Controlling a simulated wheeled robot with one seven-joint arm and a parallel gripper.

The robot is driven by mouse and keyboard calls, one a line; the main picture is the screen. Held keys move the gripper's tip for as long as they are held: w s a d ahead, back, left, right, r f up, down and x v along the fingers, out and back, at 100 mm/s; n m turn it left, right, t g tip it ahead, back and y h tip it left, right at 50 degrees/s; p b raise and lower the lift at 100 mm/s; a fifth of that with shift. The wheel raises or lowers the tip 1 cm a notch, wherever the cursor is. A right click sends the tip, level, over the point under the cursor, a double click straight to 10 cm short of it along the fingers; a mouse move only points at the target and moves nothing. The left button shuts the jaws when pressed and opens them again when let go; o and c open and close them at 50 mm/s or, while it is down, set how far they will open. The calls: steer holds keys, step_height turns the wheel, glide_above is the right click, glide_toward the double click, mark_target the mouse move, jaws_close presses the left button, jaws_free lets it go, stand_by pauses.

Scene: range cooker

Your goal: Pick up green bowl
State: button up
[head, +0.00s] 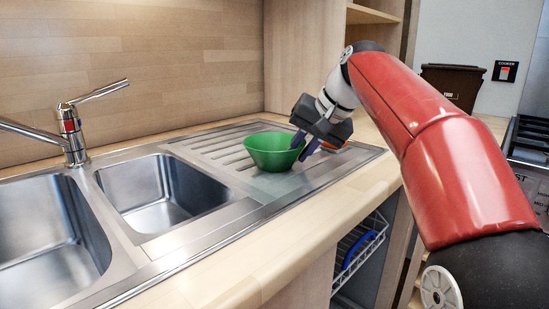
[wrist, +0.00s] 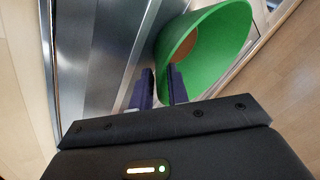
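The green bowl (head: 268,155) stands upright on the draining board of the sink unit. My gripper (head: 303,145) reaches down at the bowl's right side, with its two purple fingers apart. In the head view one finger overlaps the bowl's right rim and the other is just outside it. In the wrist view the bowl (wrist: 218,62) lies beyond and to the right of the fingertips (wrist: 160,80), its edge showing between them. I cannot tell whether either finger touches the bowl. A brownish patch shows inside the bowl.
The ribbed draining board (head: 215,150) lies around the bowl, with the small basin (head: 165,195) and tap (head: 72,135) to its left. A reddish-orange object (head: 337,147) sits just behind my gripper. The wooden wall panel (head: 150,60) rises behind.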

steer(key=shift+w+a+f, duration=0.1)
steer(key=shift+f, duration=0.05)
jaws_close()
